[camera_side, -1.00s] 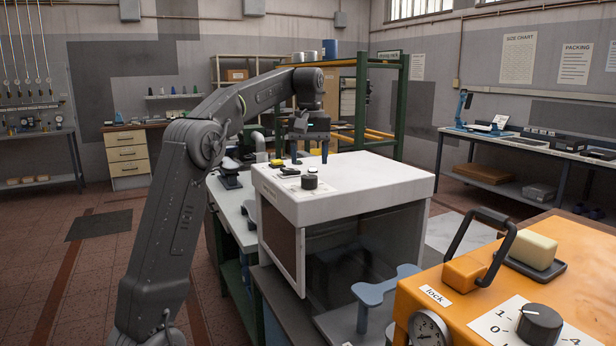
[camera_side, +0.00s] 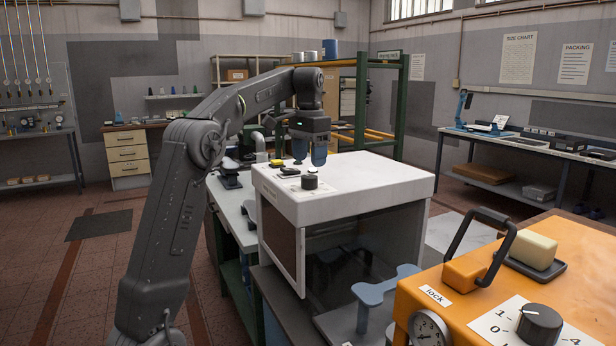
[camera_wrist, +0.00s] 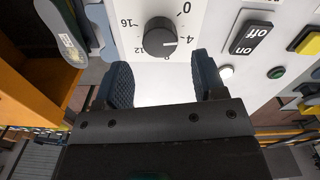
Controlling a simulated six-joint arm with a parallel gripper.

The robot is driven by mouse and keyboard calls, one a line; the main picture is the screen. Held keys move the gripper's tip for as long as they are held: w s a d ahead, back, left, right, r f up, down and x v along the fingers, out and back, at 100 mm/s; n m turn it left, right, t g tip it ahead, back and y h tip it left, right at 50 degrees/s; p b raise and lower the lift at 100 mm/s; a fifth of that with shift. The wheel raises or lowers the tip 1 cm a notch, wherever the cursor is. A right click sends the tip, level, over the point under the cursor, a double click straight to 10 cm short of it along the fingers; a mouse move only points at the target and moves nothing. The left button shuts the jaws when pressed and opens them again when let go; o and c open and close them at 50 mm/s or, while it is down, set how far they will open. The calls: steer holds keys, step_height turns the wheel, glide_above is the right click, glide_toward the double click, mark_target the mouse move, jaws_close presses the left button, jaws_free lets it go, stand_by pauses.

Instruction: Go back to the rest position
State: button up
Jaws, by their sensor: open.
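My gripper (camera_side: 310,150) hangs pointing down just above the top of the white cabinet (camera_side: 385,182), close to its control panel. Its two blue-grey fingertips are apart with nothing between them. In the wrist view my gripper (camera_wrist: 165,90) also shows open, with bare white surface between the fingers. A black dial (camera_wrist: 159,37) with numbers round it lies just beyond the fingertips. The same dial shows in the side view (camera_side: 310,182), in front of the fingers.
An on/off rocker switch (camera_wrist: 251,38), a white button (camera_wrist: 226,72) and a green button (camera_wrist: 276,73) sit beside the dial. An orange machine (camera_side: 425,292) with a black-handled lever stands at the front right. A green and yellow rack (camera_side: 403,110) stands behind the cabinet.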

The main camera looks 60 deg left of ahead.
mark_target(309, 176)
steer(key=shift+f, duration=2.9)
steer(key=shift+c, duration=0.5)
steer(key=c, duration=0.6)
steer(key=shift+o, duration=0.2)
steer(key=n, duration=0.7)
steer(key=shift+n, duration=0.3)
steer(key=o, duration=0.7)
steer(key=shift+c, duration=0.2)
steer(key=shift+r, duration=0.1)
